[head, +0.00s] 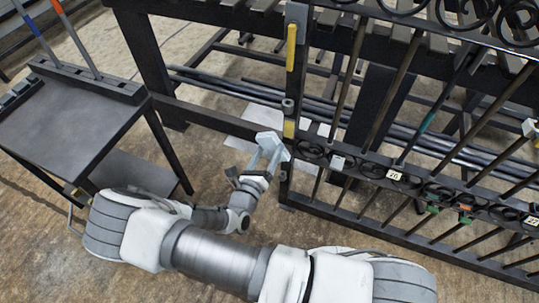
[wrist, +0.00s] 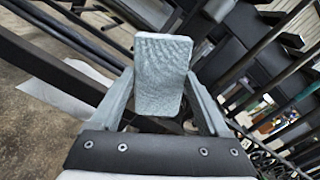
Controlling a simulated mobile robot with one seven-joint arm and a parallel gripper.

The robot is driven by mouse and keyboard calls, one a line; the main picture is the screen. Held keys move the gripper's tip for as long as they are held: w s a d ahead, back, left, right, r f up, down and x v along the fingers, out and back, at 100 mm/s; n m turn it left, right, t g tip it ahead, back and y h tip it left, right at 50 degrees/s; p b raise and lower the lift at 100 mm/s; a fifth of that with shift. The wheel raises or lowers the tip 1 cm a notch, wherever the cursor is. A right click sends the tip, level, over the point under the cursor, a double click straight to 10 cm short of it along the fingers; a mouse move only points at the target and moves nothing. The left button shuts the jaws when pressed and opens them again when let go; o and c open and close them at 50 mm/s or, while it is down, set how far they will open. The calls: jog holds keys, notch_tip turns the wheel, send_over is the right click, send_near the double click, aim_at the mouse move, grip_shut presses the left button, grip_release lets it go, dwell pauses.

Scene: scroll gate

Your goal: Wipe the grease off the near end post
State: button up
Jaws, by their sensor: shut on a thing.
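My gripper (head: 269,158) is shut on a pale grey-blue wiping pad (head: 272,143). In the wrist view the pad (wrist: 162,75) stands between the two fingers, with a ribbed texture on its face. The near end post (head: 287,180) is the dark upright at the left end of the gate. The pad is beside the post, at about its middle height; I cannot tell whether they touch. I cannot tell whether either is grease.
The dark gate (head: 400,180) with scrolls, bars and numbered tags runs off to the right. A black bench (head: 75,110) with upright tools stands at left. Long pipes (head: 225,82) lie behind the gate. Some floor (head: 45,225) at lower left is clear.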

aim_at(284, 127)
jog(key=shift+b+x, duration=0.6)
jog(key=shift+x, duration=2.05)
jog(key=shift+x, duration=0.95)
jog(key=shift+d, duration=0.1)
jog(key=shift+s+d+r+p, duration=0.1)
jog(key=shift+s+d+p, duration=0.1)
jog(key=shift+d+p, duration=0.25)
jog(key=shift+s+d+p, duration=0.2)
jog(key=shift+d+p, duration=0.2)
jog(key=shift+p, duration=0.05)
jog(key=shift+s+d+p, duration=0.2)
jog(key=shift+d+p, duration=0.15)
jog(key=shift+d, duration=0.15)
jog(key=shift+s+d+p, duration=0.2)
jog(key=shift+d+p, duration=0.15)
jog(key=shift+d, duration=0.15)
jog(key=shift+w, duration=0.1)
jog(key=shift+w+a, duration=0.35)
jog(key=shift+a, duration=0.4)
jog(key=shift+w+a, duration=0.35)
jog(key=shift+a, duration=0.4)
jog(key=shift+w+a+r, duration=0.2)
jog(key=shift+a, duration=0.25)
